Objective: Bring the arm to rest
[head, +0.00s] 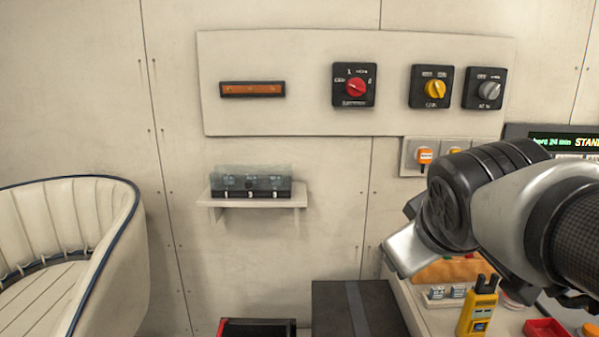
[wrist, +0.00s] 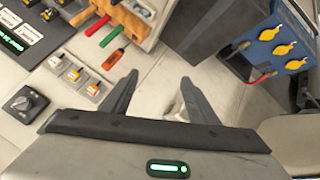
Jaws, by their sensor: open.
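My gripper (wrist: 159,77) is in the wrist view with its two dark fingers spread apart. It is open, and I see nothing held between them; pale wall panelling shows behind. In the head view my arm reaches in from the right, bent, in front of the wall and over the workbench (head: 431,312). The fingers cannot be made out there; only the dark joint and silver links show.
A yellow tester (head: 478,308) stands on the bench below my arm. A dark box (head: 352,308) is left of the bench. A small shelf (head: 254,202) holds switches under a clear cover. A cream seat (head: 75,250) is far left.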

